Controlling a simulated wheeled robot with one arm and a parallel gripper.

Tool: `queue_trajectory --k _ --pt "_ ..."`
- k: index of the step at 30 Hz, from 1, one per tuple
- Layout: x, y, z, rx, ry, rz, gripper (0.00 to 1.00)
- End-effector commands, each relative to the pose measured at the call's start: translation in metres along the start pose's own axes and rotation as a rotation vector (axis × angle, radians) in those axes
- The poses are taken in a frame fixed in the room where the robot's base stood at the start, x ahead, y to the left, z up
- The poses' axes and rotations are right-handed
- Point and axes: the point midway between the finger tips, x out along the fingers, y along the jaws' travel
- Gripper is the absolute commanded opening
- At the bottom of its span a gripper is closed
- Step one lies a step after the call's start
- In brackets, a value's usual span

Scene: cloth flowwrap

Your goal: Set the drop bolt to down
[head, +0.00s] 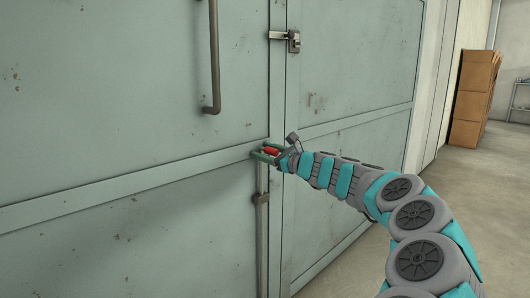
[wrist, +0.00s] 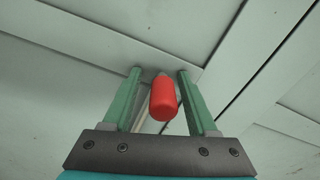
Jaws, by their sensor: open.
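The drop bolt's red handle (wrist: 163,98) sticks out from the door between my gripper's two green fingers in the wrist view. A gap shows on each side of it, so the fingers are around it but apart from it. My gripper (wrist: 160,85) is open. In the head view, my gripper (head: 264,153) is at the door's middle rail, with the red handle (head: 271,151) between its fingers. The bolt's rod (head: 262,225) runs down the door edge below, through a brown guide bracket (head: 261,198). The rod's lower end is out of view.
The large grey-green double door (head: 120,100) fills the left and middle. A long vertical pull handle (head: 214,60) and a latch (head: 285,37) sit above my gripper. Cardboard boxes (head: 474,100) stand far right. The floor (head: 490,190) at right is clear.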

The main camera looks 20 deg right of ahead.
Motion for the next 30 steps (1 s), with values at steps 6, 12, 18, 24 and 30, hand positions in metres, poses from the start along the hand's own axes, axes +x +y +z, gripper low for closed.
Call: queue_trajectory --k 6,12,18,24,30 --pt "-0.003 -0.001 0.001 0.000 -0.001 -0.001 0.58" --pt "-0.030 -0.003 0.002 0.000 -0.002 -0.005 0.58" --pt "-0.060 -0.001 0.001 0.000 -0.001 -0.003 0.58" --pt "-0.076 -0.001 0.000 -0.001 0.001 -0.002 0.58" --pt "-0.079 0.000 0.000 0.000 0.000 0.000 0.58"
